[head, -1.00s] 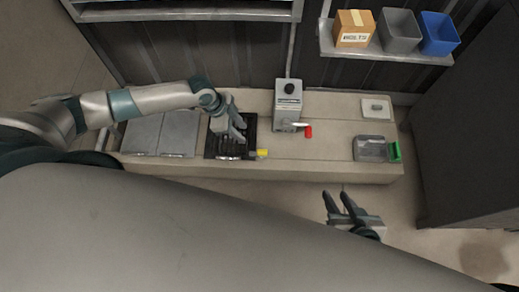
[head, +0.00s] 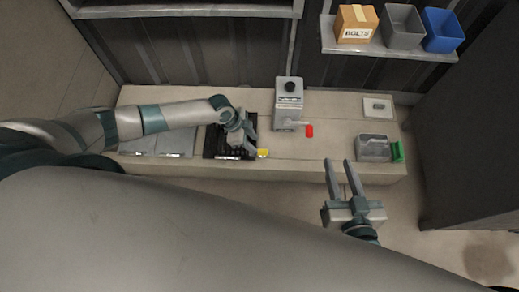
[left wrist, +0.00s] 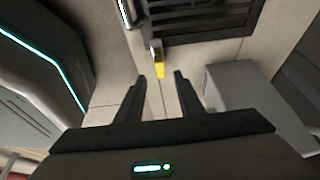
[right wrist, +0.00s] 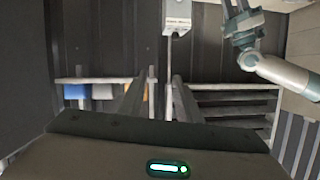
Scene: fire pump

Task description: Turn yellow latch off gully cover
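The yellow latch (head: 263,153) sits at the right front corner of the dark gully cover (head: 214,143) on the bench. In the left wrist view the yellow latch (left wrist: 159,66) lies just beyond my fingertips, at the edge of the slatted cover (left wrist: 200,22). My left gripper (head: 250,148) is over the right part of the cover, close to the latch. It is open and empty in the left wrist view (left wrist: 160,80), with the latch apart from the fingers. My right gripper (head: 341,162) is open and empty in front of the bench.
A grey pump box (head: 288,112) with a red-ended lever (head: 309,131) stands right of the cover. A grey tray (head: 373,147) with a green part (head: 397,151) is further right. A shelf (head: 390,48) holds a cardboard box (head: 356,22) and bins.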

